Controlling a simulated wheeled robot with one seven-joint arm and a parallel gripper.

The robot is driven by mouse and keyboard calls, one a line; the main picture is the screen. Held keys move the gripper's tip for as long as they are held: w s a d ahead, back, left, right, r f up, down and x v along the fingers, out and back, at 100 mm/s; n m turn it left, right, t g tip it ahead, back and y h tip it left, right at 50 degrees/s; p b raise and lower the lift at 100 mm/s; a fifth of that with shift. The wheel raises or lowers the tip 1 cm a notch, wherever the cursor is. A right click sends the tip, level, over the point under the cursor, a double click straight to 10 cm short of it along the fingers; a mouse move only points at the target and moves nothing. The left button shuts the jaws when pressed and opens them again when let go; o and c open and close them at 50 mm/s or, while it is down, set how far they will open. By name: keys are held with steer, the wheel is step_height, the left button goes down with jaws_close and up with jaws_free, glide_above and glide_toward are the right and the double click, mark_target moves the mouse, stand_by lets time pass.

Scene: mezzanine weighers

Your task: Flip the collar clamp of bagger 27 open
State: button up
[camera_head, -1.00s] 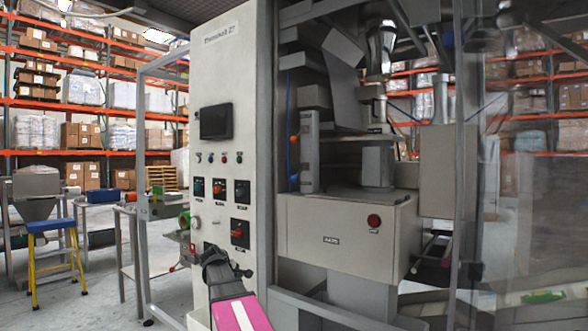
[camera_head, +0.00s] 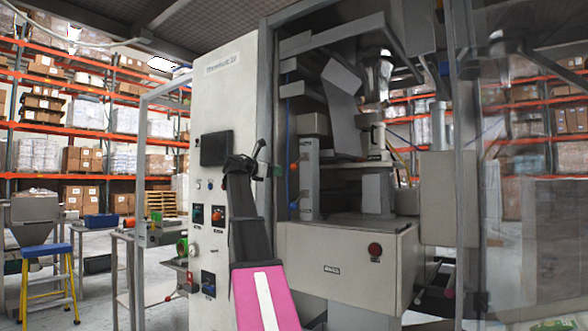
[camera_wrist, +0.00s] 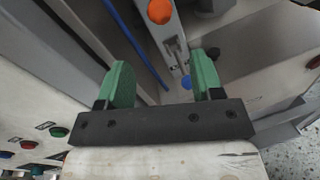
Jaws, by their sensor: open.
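Bagger 27 is the tall pale machine (camera_head: 222,90) in the head view; the label at its top is blurred. An orange ball knob (camera_head: 294,168) sits on the edge of a grey upright bracket (camera_head: 309,180) in its open bay. The knob also shows large at the top of the wrist view (camera_wrist: 160,11), with a smaller blue knob (camera_wrist: 186,82) below it. I cannot tell for sure which knob belongs to the collar clamp. My gripper (camera_head: 268,160) is just left of the bracket. In the wrist view its green fingers (camera_wrist: 160,82) are apart and empty, with the blue knob seen between them.
A control panel with a dark screen (camera_head: 216,148) and buttons is left of my arm. A pale box with a red button (camera_head: 375,249) juts out below the bay. A clear guard panel (camera_head: 525,180) stands at the right.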

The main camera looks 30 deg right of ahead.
mark_target(291, 166)
steer(key=x, duration=0.3)
steer(key=r+x, duration=0.1)
steer(key=x, duration=0.7)
steer(key=shift+s+d+r, duration=0.1)
steer(key=shift+s+r, duration=0.2)
steer(key=shift+s, duration=0.05)
steer(key=shift+c, duration=0.2)
